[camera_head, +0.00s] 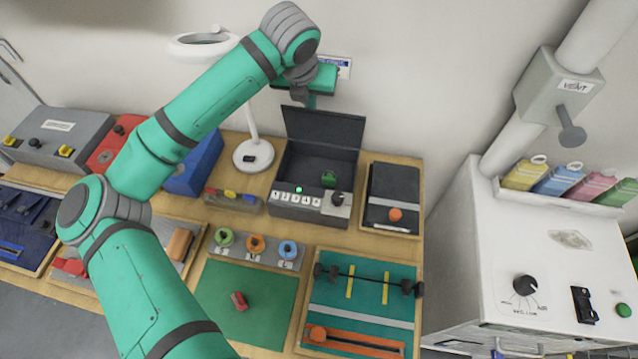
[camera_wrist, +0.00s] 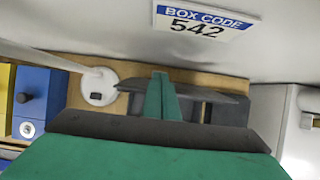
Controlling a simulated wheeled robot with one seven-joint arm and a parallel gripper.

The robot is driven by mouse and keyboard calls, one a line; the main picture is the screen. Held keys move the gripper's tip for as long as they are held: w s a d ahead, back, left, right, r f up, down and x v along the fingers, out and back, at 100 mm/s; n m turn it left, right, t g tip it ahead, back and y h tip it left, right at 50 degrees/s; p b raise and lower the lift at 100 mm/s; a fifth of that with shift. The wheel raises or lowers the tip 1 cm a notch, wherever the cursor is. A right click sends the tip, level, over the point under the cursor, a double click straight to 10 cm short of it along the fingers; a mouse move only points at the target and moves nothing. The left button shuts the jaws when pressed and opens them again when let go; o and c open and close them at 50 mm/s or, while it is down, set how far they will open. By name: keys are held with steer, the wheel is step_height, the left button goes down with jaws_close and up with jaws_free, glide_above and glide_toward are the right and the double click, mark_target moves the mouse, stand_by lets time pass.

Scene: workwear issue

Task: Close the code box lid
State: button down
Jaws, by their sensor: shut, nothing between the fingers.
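The dark grey code box (camera_head: 288,208) stands at the back of the wooden bench. Its lid (camera_head: 322,130) is open and stands up, leaning back slightly. The front has a row of code digits, a lit green lamp and a dark knob (camera_head: 337,199). A green object (camera_head: 329,179) lies inside. My green gripper (camera_head: 311,101) is shut and empty, pointing down at the lid's top edge near the wall. In the wrist view the shut fingers (camera_wrist: 162,98) overlap the lid (camera_wrist: 215,93); I cannot tell whether they touch it.
A wall label (camera_wrist: 207,20) reads BOX CODE 542. A lamp (camera_head: 254,155) stands left of the box, and a dark tray with an orange knob (camera_head: 395,214) lies right. Coloured rings (camera_head: 255,244) sit in front. A white cabinet (camera_head: 475,255) bounds the right side.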

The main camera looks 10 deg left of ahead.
steer(key=shift+s+f, duration=0.15)
steer(key=shift+f, duration=0.2)
steer(key=shift+s, duration=1.3)
